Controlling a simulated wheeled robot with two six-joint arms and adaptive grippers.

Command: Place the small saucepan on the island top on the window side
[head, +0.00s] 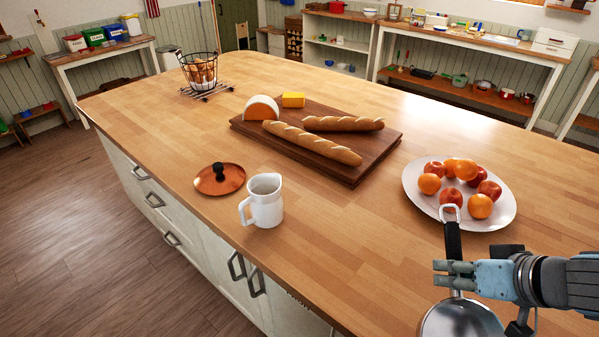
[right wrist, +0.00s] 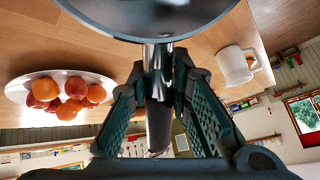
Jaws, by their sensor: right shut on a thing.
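The small saucepan (head: 461,322) is steel with a black handle (head: 453,240) that ends in a metal loop. It is at the bottom right of the head view, its bowl partly cut off by the frame. My right gripper (head: 456,276) is shut on the handle. In the right wrist view the saucepan (right wrist: 160,14) fills the top, and the handle runs down between the fingers of the gripper (right wrist: 160,75). The wooden island top (head: 345,230) lies below; I cannot tell whether the pan touches it. My left gripper is not in view.
A white plate of fruit (head: 412,192) lies just beyond the pan. A white jug (head: 264,203), copper lid (head: 219,180), bread board (head: 350,178) and egg basket (head: 199,72) stand farther left. Bare wood lies between jug and plate. A window (right wrist: 304,116) shows in the right wrist view.

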